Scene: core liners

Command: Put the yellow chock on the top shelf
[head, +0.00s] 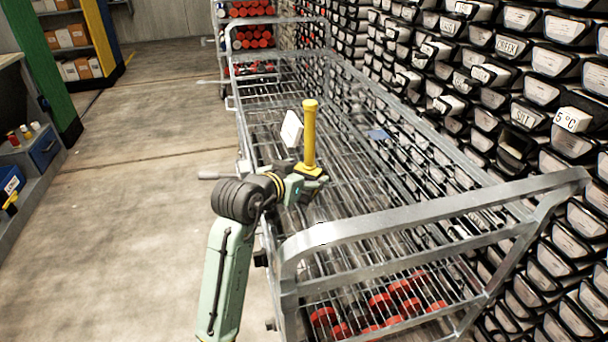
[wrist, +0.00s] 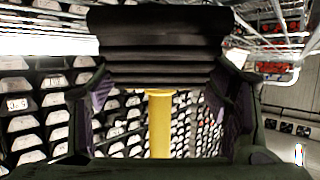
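The yellow chock has an upright yellow post (head: 309,140) above a low base, which is yellow and dark in the head view. In the wrist view, the post (wrist: 160,125) lies between my fingers with gaps either side, and a dark ribbed block (wrist: 158,45), which looks like its base, spans the fingertips. My gripper (head: 312,174) appears shut on this base, which partly hides the fingers. It is over the near-left side of the wire-rack trolley (head: 435,213), at the upper wire shelf (head: 372,188). Whether the chock touches the wires cannot be told.
A white block or card (head: 292,128) is just behind the post. Red-ended cylinders (head: 380,302) lie on the lower level. Raised metal rails edge the trolley. A wall of black core trays (head: 515,70) is close on the right. The concrete floor (head: 140,210) at left is open.

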